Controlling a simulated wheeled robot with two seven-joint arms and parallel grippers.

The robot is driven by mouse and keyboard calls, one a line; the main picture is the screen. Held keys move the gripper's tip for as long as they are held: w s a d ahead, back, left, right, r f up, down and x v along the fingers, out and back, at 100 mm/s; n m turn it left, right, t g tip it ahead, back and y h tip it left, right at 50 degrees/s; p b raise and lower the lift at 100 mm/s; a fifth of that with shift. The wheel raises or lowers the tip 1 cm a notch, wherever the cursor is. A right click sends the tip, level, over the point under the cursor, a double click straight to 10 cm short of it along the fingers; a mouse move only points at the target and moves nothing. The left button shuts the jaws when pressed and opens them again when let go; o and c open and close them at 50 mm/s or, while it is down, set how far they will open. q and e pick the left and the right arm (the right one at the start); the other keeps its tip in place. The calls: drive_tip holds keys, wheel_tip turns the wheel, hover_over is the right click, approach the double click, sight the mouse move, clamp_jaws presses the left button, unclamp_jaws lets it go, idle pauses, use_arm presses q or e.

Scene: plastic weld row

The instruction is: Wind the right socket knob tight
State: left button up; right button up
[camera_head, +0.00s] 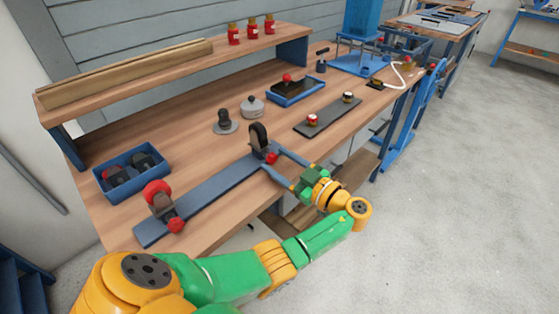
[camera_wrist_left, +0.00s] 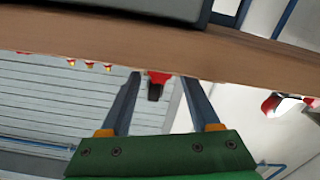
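A long blue-grey base plate (camera_head: 207,198) lies on the bench with a socket at each end. The right socket (camera_head: 259,137) has a dark upright ring and a red knob (camera_head: 271,158) facing me. My left gripper (camera_head: 272,160) is open, its two fingers reaching in on either side of that knob. In the left wrist view the knob (camera_wrist_left: 158,77) shows between the spread fingers, with a gap on each side. The left socket (camera_head: 160,203) has a red ring and a red knob (camera_head: 176,225). My right gripper is not in view.
A blue bin (camera_head: 131,185) with dark parts stands at the left. A black round-based part (camera_head: 224,124), a grey lidded pot (camera_head: 252,107), a blue tray (camera_head: 308,92) and a dark strip (camera_head: 322,122) with two small parts are behind. A shelf (camera_head: 185,68) runs along the back.

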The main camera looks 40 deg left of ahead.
use_arm(q)
clamp_jaws()
drive_tip(key=shift+m, duration=0.3)
drive_tip(key=m+b, duration=0.1)
drive_tip(key=m, duration=0.1)
drive_tip(key=shift+f+m, duration=0.1)
drive_tip(key=shift+m, duration=0.3)
drive_tip(key=shift+w+m+b, duration=0.1)
drive_tip(key=shift+m+b, duration=0.2)
drive_tip(key=shift+m, duration=1.5)
drive_tip(key=shift+o, duration=0.8)
unclamp_jaws()
